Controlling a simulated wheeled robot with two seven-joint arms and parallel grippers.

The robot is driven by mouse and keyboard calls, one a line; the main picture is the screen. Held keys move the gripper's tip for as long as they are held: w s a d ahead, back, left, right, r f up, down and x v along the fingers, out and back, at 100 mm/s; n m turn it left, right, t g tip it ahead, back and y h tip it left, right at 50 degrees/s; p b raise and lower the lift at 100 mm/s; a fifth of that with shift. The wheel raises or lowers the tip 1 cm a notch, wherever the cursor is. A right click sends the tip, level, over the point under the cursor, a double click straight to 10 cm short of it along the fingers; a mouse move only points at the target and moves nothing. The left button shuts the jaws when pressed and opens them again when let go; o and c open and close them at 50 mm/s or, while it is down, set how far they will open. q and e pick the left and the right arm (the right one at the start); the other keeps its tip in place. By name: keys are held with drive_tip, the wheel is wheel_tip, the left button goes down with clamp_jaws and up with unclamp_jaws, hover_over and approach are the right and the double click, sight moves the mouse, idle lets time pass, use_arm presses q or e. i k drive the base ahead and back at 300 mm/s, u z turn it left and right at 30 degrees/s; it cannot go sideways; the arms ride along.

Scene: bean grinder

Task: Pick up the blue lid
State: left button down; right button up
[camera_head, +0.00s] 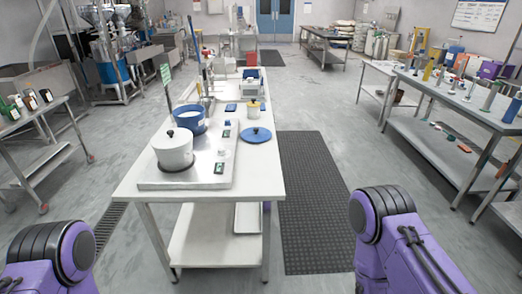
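The blue lid (262,135) is a flat round disc with a small dark knob. It lies on the white table (261,179), near its right edge. To its left stand a white pot (174,154) with a lid and dark knob, and behind that a blue pot (190,122) that looks open on top. Two purple parts of my arms show at the bottom left and bottom right corners, well apart from the lid. Neither gripper's fingers are in the picture.
The pots stand on a metal plate (215,178) with small controls. A white container with a yellow top (253,110) is behind the lid. A dark floor mat (314,190) lies right of the table. A metal workbench (437,150) with bottles is farther right.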

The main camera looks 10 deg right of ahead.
sight(254, 135)
drive_tip(key=k, duration=0.3)
drive_tip(key=z, duration=1.4)
drive_tip(key=i, duration=4.85)
drive_tip(key=u, duration=4.3)
drive_tip(key=i, duration=0.15)
drive_tip(key=z, duration=0.2)
